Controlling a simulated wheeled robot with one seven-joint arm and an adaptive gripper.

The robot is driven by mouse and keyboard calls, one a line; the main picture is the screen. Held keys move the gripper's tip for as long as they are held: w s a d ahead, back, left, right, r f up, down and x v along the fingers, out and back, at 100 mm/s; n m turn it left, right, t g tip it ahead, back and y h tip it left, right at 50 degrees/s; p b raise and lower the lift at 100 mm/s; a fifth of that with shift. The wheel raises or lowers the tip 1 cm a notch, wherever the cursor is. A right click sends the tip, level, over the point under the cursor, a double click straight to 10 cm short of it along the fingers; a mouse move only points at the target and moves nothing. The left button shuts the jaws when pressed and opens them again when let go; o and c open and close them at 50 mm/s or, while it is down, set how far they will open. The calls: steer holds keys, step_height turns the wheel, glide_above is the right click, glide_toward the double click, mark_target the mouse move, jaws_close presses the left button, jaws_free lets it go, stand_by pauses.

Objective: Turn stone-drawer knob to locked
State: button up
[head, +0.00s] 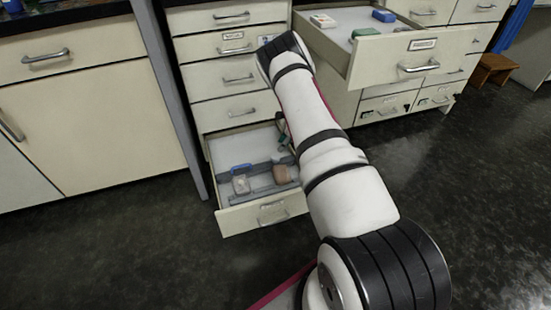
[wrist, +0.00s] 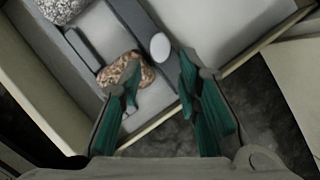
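The open lower drawer (head: 262,215) holds stones and grey dividers. A pale grey stone (head: 241,185) lies at its left, and a brown speckled stone (head: 281,174) lies to the right; in the wrist view the brown stone (wrist: 125,72) is partly behind the left finger. A smooth white oval piece (wrist: 160,47) sits by the divider; I cannot tell whether it is a knob or a stone. My gripper (wrist: 160,72) is open with green finger pads, above the drawer, with nothing between its fingers. In the head view my arm mostly hides it.
An upper drawer (head: 420,62) stands open at the right, with blue, green and white boxes in it. Shut drawers (head: 225,85) fill the cabinet behind. A low cabinet (head: 85,110) stands at the left. The dark floor (head: 110,250) in front is clear. A wooden stool (head: 493,70) is far right.

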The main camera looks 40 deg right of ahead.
mark_target(274, 157)
steer(key=b+x, duration=0.3)
steer(key=x, duration=0.6)
jaws_close()
